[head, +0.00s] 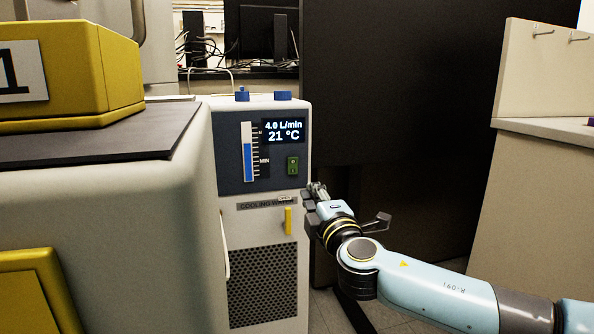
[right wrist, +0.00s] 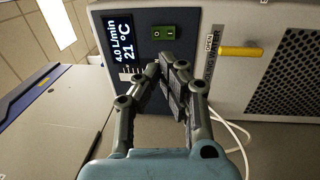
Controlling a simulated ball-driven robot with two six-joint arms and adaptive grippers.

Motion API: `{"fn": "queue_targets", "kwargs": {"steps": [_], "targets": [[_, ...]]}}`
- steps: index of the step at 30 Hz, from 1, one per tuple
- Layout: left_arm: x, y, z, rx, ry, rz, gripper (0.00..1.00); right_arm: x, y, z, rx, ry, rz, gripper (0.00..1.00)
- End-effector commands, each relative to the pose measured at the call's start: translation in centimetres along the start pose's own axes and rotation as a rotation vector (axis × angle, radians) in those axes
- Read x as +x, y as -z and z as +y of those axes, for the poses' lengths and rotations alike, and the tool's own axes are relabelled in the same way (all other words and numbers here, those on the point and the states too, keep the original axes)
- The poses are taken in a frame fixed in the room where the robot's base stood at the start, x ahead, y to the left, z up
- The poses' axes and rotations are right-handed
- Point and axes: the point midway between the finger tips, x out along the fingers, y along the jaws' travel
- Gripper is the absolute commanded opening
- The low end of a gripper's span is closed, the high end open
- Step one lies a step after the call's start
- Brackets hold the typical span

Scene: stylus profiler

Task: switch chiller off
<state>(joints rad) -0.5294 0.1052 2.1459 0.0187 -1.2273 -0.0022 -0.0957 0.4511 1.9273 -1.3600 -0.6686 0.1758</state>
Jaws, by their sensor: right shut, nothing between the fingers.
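The chiller (head: 262,220) is a white cabinet with a dark control panel, standing left of my right arm in the head view. Its display (head: 283,131) reads 4.0 L/min and 21 °C and is lit. A green rocker switch (head: 293,166) sits below the display; it also shows in the right wrist view (right wrist: 164,32), marked O and I. My right gripper (head: 318,190) is shut and empty, at the chiller's right front edge, a little below and right of the switch. In the right wrist view its fingertips (right wrist: 165,72) are below the switch, apparently apart from it. My left gripper is out of view.
A yellow handle (head: 288,221) under the cooling water label projects from the chiller front. A grey bench with a yellow box (head: 118,70) stands at the left. A dark partition (head: 400,90) rises behind my right arm, and a light cabinet (head: 545,150) stands at the right.

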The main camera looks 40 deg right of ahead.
Motion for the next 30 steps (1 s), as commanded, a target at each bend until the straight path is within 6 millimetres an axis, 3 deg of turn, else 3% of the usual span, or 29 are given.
{"fn": "queue_targets", "kwargs": {"steps": [9, 15, 21, 30], "targets": [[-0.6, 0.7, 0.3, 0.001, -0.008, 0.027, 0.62, 6.7, 0.0, -0.1, -0.001, -0.002, -0.001, 0.00], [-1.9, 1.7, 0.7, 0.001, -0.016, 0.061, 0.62, 10.3, 0.0, -0.2, -0.001, 0.000, 0.000, 0.00], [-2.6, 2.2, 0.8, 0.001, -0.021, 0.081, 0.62, 12.2, 0.0, -0.2, -0.001, 0.001, 0.000, 0.00], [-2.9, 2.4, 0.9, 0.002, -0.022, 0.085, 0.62, 12.7, 0.0, 0.0, 0.000, 0.001, 0.001, 0.00]]}}
